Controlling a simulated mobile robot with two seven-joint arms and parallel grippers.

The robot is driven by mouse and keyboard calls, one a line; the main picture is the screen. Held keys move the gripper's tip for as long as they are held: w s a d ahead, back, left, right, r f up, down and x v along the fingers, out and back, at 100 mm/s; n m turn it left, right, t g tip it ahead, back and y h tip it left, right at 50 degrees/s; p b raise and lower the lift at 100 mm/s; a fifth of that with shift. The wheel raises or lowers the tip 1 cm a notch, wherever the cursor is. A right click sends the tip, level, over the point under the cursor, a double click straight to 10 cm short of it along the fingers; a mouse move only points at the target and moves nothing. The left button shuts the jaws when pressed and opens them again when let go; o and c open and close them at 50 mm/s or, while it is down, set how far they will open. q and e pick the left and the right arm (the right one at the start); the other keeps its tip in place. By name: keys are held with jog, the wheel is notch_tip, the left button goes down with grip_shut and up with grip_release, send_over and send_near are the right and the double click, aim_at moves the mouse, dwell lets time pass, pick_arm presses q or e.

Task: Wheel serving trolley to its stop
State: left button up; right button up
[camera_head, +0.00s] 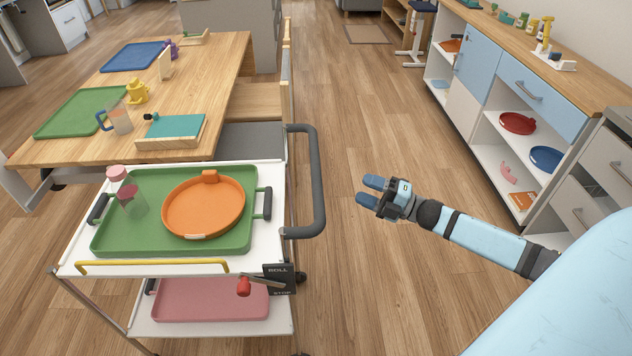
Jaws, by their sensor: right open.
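The white serving trolley (270,176) stands at the lower left, beside the wooden table. Its dark grey push handle (317,180) sticks out on the right side. On its top are a green tray (165,243), an orange pan (203,206) and a jar with a pink lid (130,200). A sign marked ROLL and STOP (280,279) with a red-knobbed lever (244,286) is on the near right corner. My right gripper (372,190) is open and empty, apart from the handle and to its right. My left gripper is not in view.
The wooden table (225,65) with trays and small items stands behind the trolley. A counter with open shelves (487,120) runs along the right. The wood floor (350,110) between them is clear. A stool (415,40) stands far back.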

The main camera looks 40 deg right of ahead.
aim_at(315, 170)
jog(key=x, duration=1.3)
jog(key=shift+w+a+r, duration=0.15)
jog(key=shift+w+a, duration=0.05)
jog(key=shift+w, duration=0.1)
grip_shut()
